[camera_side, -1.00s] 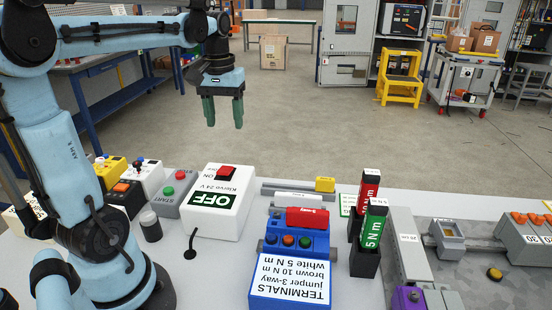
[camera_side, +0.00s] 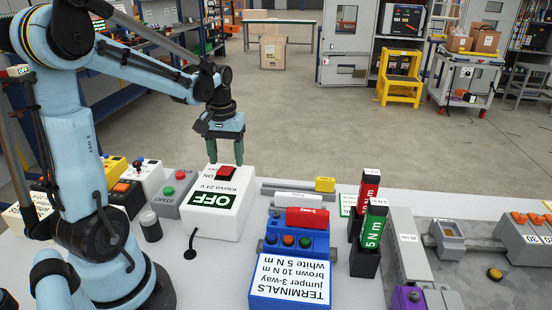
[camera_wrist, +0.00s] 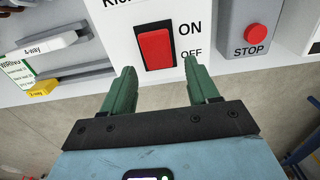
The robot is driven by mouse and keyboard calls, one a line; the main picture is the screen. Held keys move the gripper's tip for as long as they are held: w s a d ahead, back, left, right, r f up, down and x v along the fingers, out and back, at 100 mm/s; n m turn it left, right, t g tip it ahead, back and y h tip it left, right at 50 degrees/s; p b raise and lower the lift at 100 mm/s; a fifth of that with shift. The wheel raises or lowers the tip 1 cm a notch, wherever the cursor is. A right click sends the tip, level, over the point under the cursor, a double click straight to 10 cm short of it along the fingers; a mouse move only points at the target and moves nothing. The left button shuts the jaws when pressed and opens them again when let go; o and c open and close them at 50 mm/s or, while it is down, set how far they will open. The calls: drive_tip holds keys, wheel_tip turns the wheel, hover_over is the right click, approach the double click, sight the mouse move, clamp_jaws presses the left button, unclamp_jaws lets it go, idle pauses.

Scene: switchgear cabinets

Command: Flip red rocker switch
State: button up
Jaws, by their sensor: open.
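The red rocker switch (camera_side: 226,173) sits on top of the white box (camera_side: 203,228), near its far edge, with a green OFF label (camera_side: 213,200) beside it. In the wrist view the red rocker (camera_wrist: 155,48) shows in a black frame, with ON and OFF printed to its right. My gripper (camera_side: 226,160) has green fingers pointing down at the far side of the switch, close to it; contact cannot be told. In the wrist view my gripper (camera_wrist: 159,77) is open with nothing between its fingers, and the rocker lies just beyond the fingertips.
A grey START/STOP box (camera_side: 176,190) stands left of the white box. A blue terminal block (camera_side: 295,245) stands to its right, with red and green torque tools (camera_side: 372,225) further right. A black lever (camera_side: 190,243) stands in front.

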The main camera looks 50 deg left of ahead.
drive_tip(key=shift+f, duration=0.65)
drive_tip(key=c, duration=1.1)
drive_tip(key=shift+o, duration=0.3)
drive_tip(key=shift+s+d+r+t+y, duration=0.15)
drive_tip(key=shift+s+d+t+y, duration=0.1)
drive_tip(key=shift+t+y, duration=0.65)
drive_tip(key=shift+s+d+r+t+y, duration=0.1)
drive_tip(key=shift+s+d+t+y, duration=0.1)
drive_tip(key=shift+t+y, duration=0.7)
drive_tip(key=o, duration=1)
drive_tip(key=shift+o, duration=0.2)
